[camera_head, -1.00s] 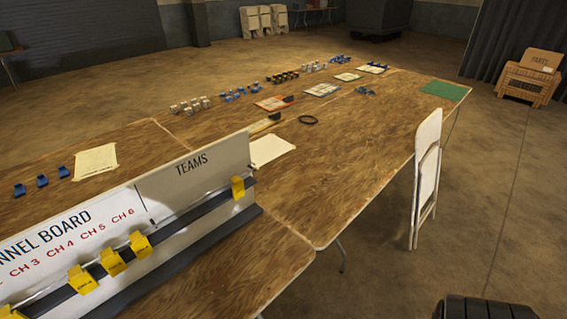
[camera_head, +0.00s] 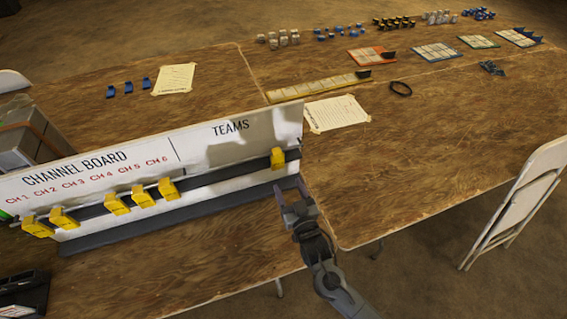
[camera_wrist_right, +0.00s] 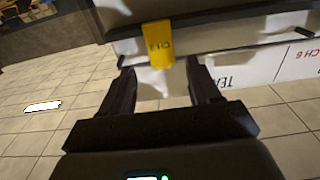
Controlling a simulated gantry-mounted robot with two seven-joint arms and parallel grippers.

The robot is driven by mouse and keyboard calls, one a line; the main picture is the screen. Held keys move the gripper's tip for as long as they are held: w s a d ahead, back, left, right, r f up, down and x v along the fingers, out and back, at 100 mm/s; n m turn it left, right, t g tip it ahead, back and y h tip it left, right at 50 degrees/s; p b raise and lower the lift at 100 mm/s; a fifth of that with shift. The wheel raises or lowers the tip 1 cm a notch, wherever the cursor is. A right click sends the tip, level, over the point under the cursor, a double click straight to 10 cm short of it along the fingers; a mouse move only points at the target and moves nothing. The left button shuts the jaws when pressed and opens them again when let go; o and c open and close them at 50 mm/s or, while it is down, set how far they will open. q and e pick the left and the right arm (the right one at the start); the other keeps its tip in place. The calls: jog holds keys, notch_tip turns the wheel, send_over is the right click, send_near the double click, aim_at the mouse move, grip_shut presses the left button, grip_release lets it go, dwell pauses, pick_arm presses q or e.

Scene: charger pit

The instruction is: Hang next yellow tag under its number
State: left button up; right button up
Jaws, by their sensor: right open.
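The white channel board (camera_head: 100,160) stands on the table, with red labels CH 1 to CH 6 and a TEAMS section at right. Several yellow tags (camera_head: 117,204) hang on its dark rail below the labels, with a wider gap between the second and third from the left. One yellow tag (camera_head: 277,158) hangs apart under TEAMS. My right gripper (camera_head: 290,190) is open in front of the board's right end, near this tag. In the right wrist view the tag (camera_wrist_right: 158,45), apparently marked CH3, hangs just beyond and between the open fingers (camera_wrist_right: 160,72). My left gripper is out of view.
Paper sheets (camera_head: 337,113), a yellow strip (camera_head: 310,91), a dark ring (camera_head: 400,88) and small blue clips (camera_head: 128,87) lie behind the board. A white folding chair (camera_head: 515,205) stands at right.

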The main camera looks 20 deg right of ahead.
aim_at(278, 160)
jog(key=w+b, duration=0.3)
jog(key=w, duration=0.6)
jog(key=shift+d, duration=0.1)
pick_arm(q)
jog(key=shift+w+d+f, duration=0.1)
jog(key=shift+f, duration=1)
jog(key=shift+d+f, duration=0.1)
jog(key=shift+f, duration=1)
pick_arm(e)
jog(key=shift+w+r, duration=0.1)
jog(key=shift+w, duration=0.6)
jog(key=c, duration=0.7)
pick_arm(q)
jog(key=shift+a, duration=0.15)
pick_arm(e)
jog(key=shift+r, duration=0.1)
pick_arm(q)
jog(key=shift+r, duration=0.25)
pick_arm(e)
jog(key=shift+r, duration=0.2)
jog(key=shift+r+p, duration=0.55)
jog(key=shift+p, duration=0.1)
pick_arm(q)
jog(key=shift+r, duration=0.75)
pick_arm(e)
jog(key=shift+r, duration=0.1)
